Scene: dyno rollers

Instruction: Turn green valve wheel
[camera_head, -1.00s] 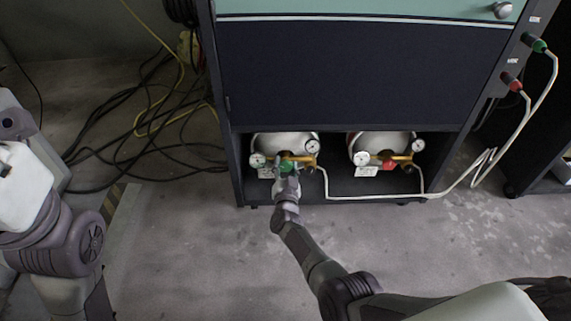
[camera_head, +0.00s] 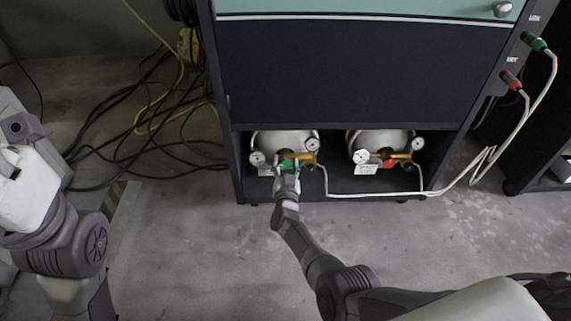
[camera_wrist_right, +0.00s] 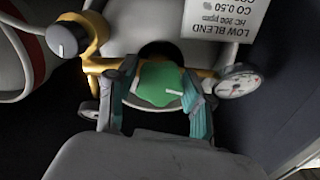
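The green valve wheel (camera_head: 288,167) is on the brass regulator of the left gas cylinder (camera_head: 284,141), low in the cabinet. In the right wrist view the wheel (camera_wrist_right: 160,84) sits between the two fingers of my right gripper (camera_wrist_right: 160,100), one finger on each side. The fingers look close against its sides, but their contact is partly hidden. In the head view my right gripper (camera_head: 287,178) covers the lower part of the wheel. My left gripper is not in view; only my left arm shows at the left.
A second cylinder (camera_head: 380,142) with a red valve wheel (camera_head: 389,162) stands to the right. Gauges (camera_wrist_right: 238,82) and a white label (camera_wrist_right: 228,18) surround the green wheel. A pale hose (camera_head: 380,195) runs along the cabinet's bottom. Cables (camera_head: 120,125) lie on the floor at left.

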